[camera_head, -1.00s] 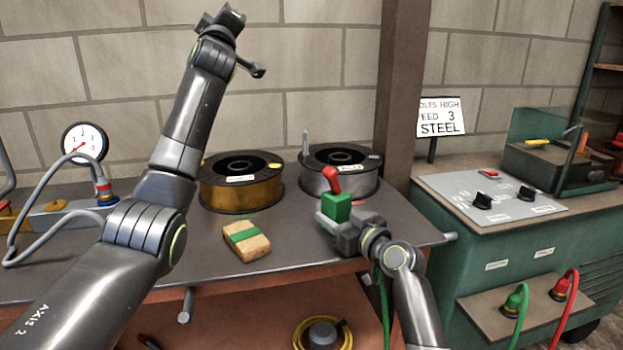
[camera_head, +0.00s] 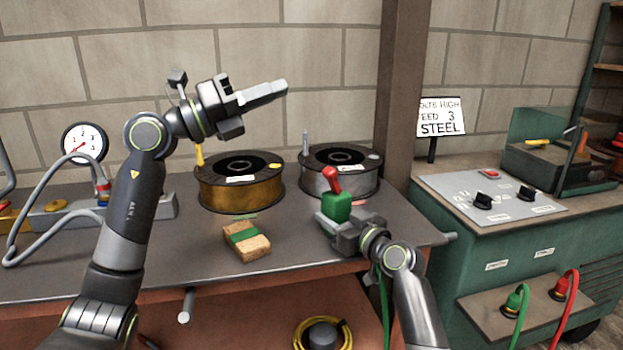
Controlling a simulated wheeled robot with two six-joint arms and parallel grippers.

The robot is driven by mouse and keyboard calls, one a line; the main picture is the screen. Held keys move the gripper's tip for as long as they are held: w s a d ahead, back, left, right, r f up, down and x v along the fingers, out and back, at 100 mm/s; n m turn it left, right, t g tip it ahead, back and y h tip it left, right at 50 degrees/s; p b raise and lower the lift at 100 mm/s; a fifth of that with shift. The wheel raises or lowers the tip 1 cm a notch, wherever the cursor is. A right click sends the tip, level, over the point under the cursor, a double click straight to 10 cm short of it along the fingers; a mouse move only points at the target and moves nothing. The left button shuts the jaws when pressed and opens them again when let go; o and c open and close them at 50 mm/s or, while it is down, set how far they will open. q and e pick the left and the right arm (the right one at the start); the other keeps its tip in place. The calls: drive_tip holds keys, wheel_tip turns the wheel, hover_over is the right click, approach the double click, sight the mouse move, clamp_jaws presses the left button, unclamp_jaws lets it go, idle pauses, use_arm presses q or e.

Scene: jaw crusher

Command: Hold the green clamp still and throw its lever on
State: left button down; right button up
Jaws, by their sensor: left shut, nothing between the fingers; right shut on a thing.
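The green clamp (camera_head: 336,208) stands near the front right edge of the bench. Its red lever (camera_head: 330,180) sticks up from the top, leaning a little to the left. My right gripper (camera_head: 338,226) is shut on the clamp's green body from the front right; its fingers partly hide the clamp's lower part. My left gripper (camera_head: 282,89) is shut and empty. It is raised in front of the wall, above the spools, pointing right, up and to the left of the red lever.
A yellow wire spool (camera_head: 240,196) and a grey wire spool (camera_head: 362,180) stand behind the clamp. A tan block with a green band (camera_head: 247,241) lies left of it. A brown post (camera_head: 404,100) rises at the right. The air above the clamp is free.

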use_arm(q)
drive_tip(key=s+a+f+m+y, duration=0.1)
drive_tip(key=a+f+m+y, duration=0.1)
drive_tip(key=f+y, duration=0.2)
drive_tip(key=s+a+f+m+y, duration=0.1)
drive_tip(key=a+f+m+y, duration=0.1)
drive_tip(key=f, duration=0.9)
drive_tip(key=m+y, duration=0.1)
drive_tip(key=y, duration=0.1)
drive_tip(key=shift+s+f+m+y, duration=0.2)
drive_tip(key=shift+f+m+y, duration=0.1)
drive_tip(key=shift+d, duration=0.15)
approach(327, 180)
drive_tip(key=f+x, duration=0.1)
drive_tip(key=x, duration=0.4)
drive_tip(key=shift+w+d+r, duration=0.3)
